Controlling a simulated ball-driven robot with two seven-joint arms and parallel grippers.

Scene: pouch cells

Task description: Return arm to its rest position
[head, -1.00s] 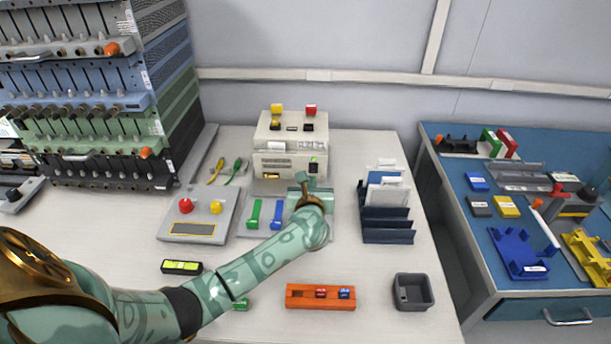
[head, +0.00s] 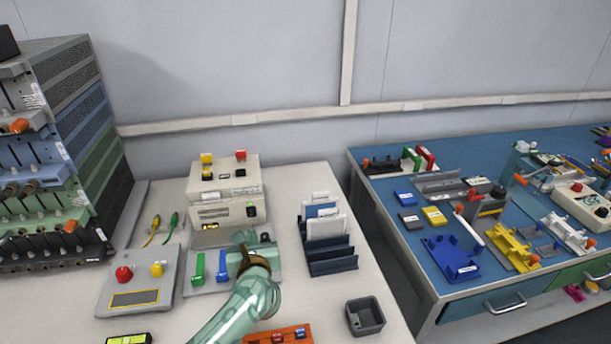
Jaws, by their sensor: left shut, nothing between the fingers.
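My left arm comes in from the bottom of the head view. Its left gripper (head: 243,241) is over the plate with the green clamp (head: 199,270) and the blue clamp (head: 223,262), just right of the blue one. The gripper is shut and holds nothing that I can see. Its wrist hides part of the plate. The cream tester box (head: 224,190) stands just behind it. My right gripper is not in view.
A dark rack (head: 328,248) holding pouches stands to the right. A grey bin (head: 365,317) and an orange holder (head: 278,335) are at the front. A button box (head: 139,283) sits left. A blue bench (head: 470,277) stands across a gap.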

